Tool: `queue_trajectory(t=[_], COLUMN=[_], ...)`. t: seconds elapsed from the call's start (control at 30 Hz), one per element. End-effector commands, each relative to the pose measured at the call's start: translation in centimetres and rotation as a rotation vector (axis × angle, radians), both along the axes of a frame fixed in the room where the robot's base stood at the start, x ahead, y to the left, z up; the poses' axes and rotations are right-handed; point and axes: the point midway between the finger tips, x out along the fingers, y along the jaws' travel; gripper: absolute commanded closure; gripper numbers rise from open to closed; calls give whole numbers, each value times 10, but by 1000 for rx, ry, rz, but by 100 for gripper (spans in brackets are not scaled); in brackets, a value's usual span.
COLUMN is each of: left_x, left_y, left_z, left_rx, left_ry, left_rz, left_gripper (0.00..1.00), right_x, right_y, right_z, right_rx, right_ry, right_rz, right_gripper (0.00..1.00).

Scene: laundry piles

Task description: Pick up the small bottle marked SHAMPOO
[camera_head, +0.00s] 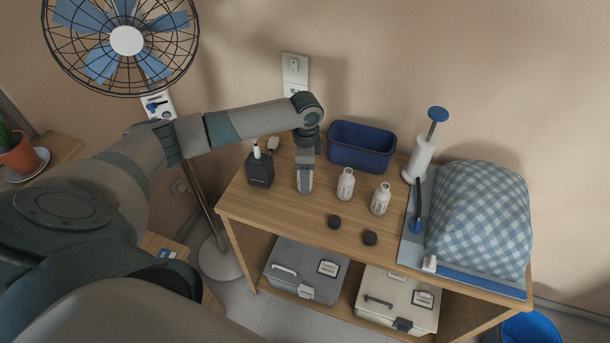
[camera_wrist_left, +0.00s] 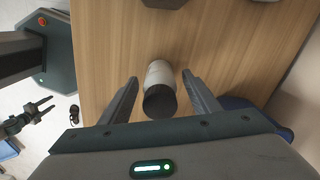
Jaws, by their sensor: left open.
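A small bottle (camera_wrist_left: 160,73) with a pale body and a black cap shows in the left wrist view, its cap towards the camera. My left gripper (camera_wrist_left: 160,78) is open, with one finger on each side of the bottle and small gaps between. No label is readable. In the head view my left gripper (camera_head: 304,190) points down over the table and hides most or all of this bottle. Two white bottles (camera_head: 346,185) (camera_head: 380,200) without caps stand to its right. A small dark gripper, apparently my right (camera_wrist_left: 48,104), shows far off in the left wrist view.
A black holder (camera_head: 260,172) stands left of my left gripper. A blue bin (camera_head: 362,147) is behind right. Two dark caps (camera_head: 334,221) (camera_head: 370,238) lie on the wooden table (camera_head: 285,219).

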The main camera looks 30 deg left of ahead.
Motion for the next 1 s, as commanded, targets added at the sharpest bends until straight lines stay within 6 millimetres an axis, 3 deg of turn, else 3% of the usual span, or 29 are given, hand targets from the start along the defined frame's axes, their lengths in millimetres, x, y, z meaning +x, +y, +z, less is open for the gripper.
queue_trajectory(t=[0.43, 0.47, 0.6, 0.67, 1.0], left_x=[0, 0, 0, 0, 1], left_y=[0, 0, 0, 0, 0], left_z=[-1, -1, -1, -1, 2], left_rx=[0, 0, 0, 0, 0], left_ry=[0, 0, 0, 0, -1], left_rz=[0, 0, 0, 0, 0], left_gripper=[43, 46, 79, 90, 90], right_x=[0, 0, 0, 0, 0], right_y=[0, 0, 1, 1, 5], right_z=[0, 0, 0, 0, -1], right_rx=[0, 0, 1, 2, 4], right_ry=[0, 0, 0, 0, 1], right_rz=[0, 0, 0, 0, -1], right_gripper=[51, 51, 51, 51, 51])
